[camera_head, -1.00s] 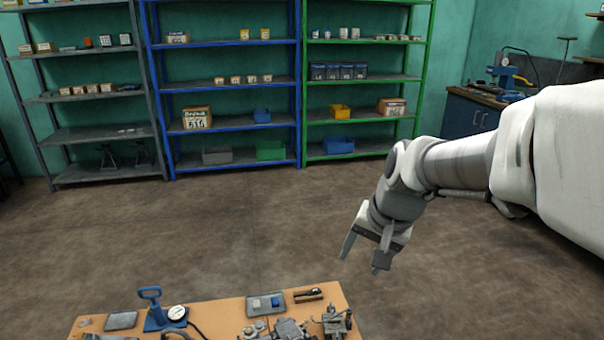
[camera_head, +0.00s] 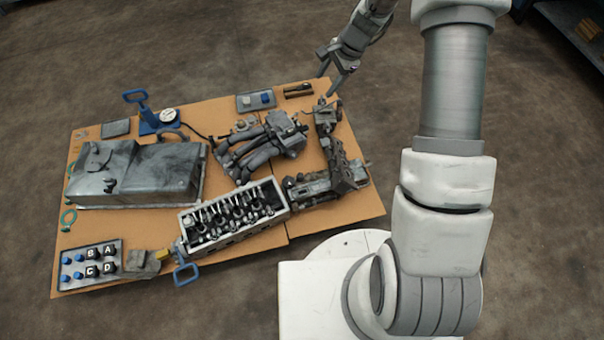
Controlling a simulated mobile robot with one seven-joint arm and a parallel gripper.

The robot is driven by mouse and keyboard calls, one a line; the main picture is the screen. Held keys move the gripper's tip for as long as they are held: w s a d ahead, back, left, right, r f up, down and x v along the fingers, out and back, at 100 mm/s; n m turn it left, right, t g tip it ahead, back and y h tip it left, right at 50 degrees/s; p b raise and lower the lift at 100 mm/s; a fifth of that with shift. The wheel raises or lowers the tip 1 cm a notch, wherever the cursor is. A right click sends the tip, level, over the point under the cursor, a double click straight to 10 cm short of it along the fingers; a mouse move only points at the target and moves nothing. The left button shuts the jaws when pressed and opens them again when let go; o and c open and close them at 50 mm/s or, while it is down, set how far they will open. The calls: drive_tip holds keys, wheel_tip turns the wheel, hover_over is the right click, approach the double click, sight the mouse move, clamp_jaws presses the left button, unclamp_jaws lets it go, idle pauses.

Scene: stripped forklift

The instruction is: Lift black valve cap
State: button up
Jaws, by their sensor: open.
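Several small black caps (camera_head: 109,252) stand in a grey tray (camera_head: 117,242) at the near left corner of the cardboard-coloured bench top. White letters A, B, C and D show on or beside them. Blue caps (camera_head: 66,276) stand on the tray's left side. Which black cap is the valve cap I cannot tell. My gripper (camera_head: 336,84) is open and empty near the bench's far right corner, well apart from the tray, with the whole bench between them.
A cylinder head (camera_head: 240,238) with valve parts lies at the front middle, with a blue-handled tool (camera_head: 184,270) beside it. A large grey cover (camera_head: 150,185) is at left. A blue pump with gauge (camera_head: 155,122) and manifold parts (camera_head: 265,145) stand behind.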

wheel_tip(320, 180, down, 16)
drive_tip(key=m+b, duration=0.3)
drive_tip(key=m+g+b, duration=0.1)
drive_tip(key=m+b, duration=0.2)
drive_tip(key=m, duration=0.1)
approach(301, 175)
drive_tip(key=shift+y, duration=0.3)
drive_tip(key=b+x, duration=0.6)
drive_tip(key=x, duration=0.2)
drive_tip(key=shift+d+f+b, duration=0.1)
drive_tip(key=shift+f+b, duration=0.1)
drive_tip(key=shift+b, duration=0.1)
clamp_jaws()
